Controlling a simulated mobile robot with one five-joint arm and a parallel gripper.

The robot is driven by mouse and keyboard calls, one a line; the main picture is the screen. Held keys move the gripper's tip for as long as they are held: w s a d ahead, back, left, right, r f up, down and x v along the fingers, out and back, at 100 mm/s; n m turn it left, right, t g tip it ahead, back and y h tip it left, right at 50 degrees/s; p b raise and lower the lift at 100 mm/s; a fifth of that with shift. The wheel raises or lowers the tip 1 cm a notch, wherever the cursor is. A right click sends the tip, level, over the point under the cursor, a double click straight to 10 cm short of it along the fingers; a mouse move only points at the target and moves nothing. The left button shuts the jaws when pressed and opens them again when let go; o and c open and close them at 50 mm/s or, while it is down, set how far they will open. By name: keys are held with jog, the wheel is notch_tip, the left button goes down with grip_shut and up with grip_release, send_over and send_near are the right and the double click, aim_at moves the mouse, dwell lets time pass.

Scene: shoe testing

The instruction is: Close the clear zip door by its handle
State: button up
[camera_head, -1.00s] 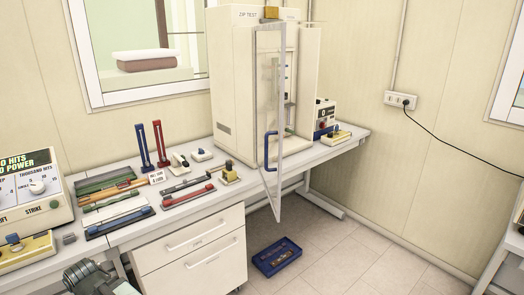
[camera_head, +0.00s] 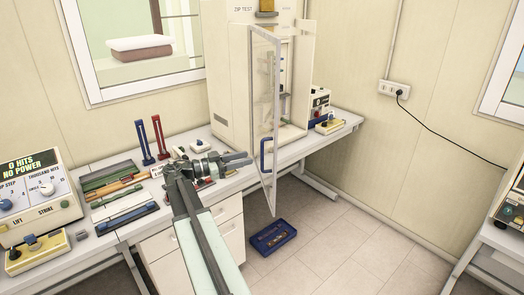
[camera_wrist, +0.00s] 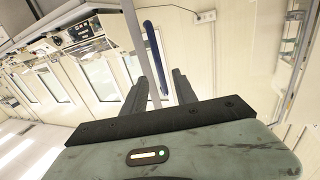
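The clear zip door (camera_head: 265,90) stands swung open from the front of the white ZIP TEST cabinet (camera_head: 230,70), with a pale frame. Its blue upright handle (camera_head: 263,158) is on the lower part of the door. My gripper (camera_head: 247,159) is just left of the handle in the head view, with fingers pointing at it. In the wrist view my gripper (camera_wrist: 161,78) is open, and the blue handle (camera_wrist: 153,50) shows between the two fingers. The fingers are not closed on it. I cannot tell how deep the handle sits between them.
The bench below my arm holds blue and red clamps and other tools (camera_head: 125,205). A white control box (camera_head: 320,105) stands right of the cabinet. A blue tray (camera_head: 273,237) lies on the floor. Free floor extends to the right of the door.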

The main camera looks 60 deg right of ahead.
send_over(262, 168)
jog(key=shift+w+d+f, duration=0.1)
jog(key=shift+w+d, duration=0.1)
jog(key=shift+d, duration=0.15)
grip_shut()
dwell(1.2)
